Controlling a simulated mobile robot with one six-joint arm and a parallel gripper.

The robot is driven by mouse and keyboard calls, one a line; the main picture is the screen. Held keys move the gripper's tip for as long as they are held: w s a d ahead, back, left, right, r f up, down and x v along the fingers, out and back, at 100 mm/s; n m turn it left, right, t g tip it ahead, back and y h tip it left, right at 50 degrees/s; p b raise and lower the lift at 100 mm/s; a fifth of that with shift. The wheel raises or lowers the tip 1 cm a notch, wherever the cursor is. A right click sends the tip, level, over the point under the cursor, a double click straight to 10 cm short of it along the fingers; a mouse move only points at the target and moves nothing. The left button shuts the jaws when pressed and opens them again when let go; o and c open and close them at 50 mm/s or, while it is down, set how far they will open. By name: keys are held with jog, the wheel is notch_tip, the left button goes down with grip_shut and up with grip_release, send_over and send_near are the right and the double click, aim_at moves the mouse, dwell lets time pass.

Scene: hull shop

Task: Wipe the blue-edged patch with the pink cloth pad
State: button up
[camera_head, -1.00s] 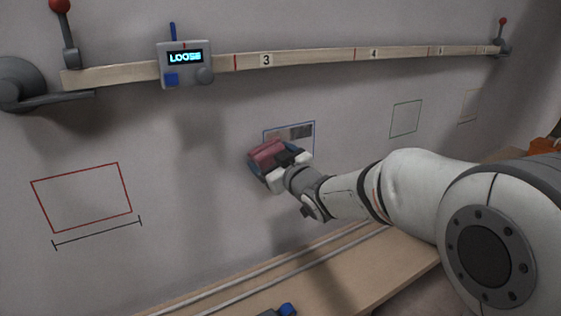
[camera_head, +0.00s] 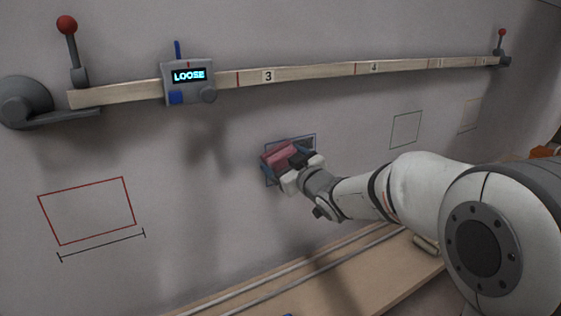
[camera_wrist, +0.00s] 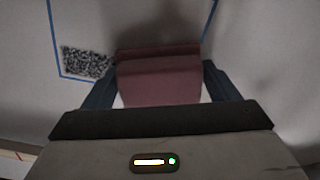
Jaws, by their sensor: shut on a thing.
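My gripper (camera_head: 283,164) is shut on the pink cloth pad (camera_head: 280,154) in front of the wall. The pad also shows between the two dark fingers in the wrist view (camera_wrist: 158,80). The blue-edged patch (camera_head: 315,140) is a blue outline on the wall, partly hidden behind the pad and gripper. In the wrist view its blue lines (camera_wrist: 52,40) run on both sides of the pad, and a dark speckled smudge (camera_wrist: 86,62) lies inside it, left of the pad. I cannot tell whether the pad touches the wall.
A wooden batten (camera_head: 310,73) with numbered marks crosses the wall above, carrying a grey box (camera_head: 189,82) reading LOOSE. Red-knobbed levers stand at its ends. A red outline (camera_head: 88,211) is at left, a green one (camera_head: 405,129) at right. A wooden bench (camera_head: 365,275) lies below.

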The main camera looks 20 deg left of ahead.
aim_at(314, 148)
jog(key=shift+w+d+f+p, duration=0.15)
jog(key=shift+w+d+p, duration=0.25)
jog(key=shift+w+d, duration=0.65)
jog(key=shift+w+d+p, duration=0.6)
jog(key=shift+w+d, duration=0.3)
jog(key=shift+w, duration=0.25)
jog(key=shift+w+d+p, duration=0.6)
jog(key=shift+w+d, duration=0.3)
jog(key=shift+w, duration=0.2)
jog(key=shift+w+d+p, duration=0.6)
jog(key=shift+w+d, duration=0.3)
jog(key=shift+w, duration=0.25)
jog(key=o, duration=0.4)
jog(key=c, duration=0.4)
jog(key=shift+s+d, duration=0.1)
jog(key=shift+s, duration=0.05)
jog(key=shift+s+d, duration=0.3)
jog(key=shift+d, duration=0.05)
jog(key=shift+b+v, duration=0.35)
jog(key=shift+v, duration=2.15)
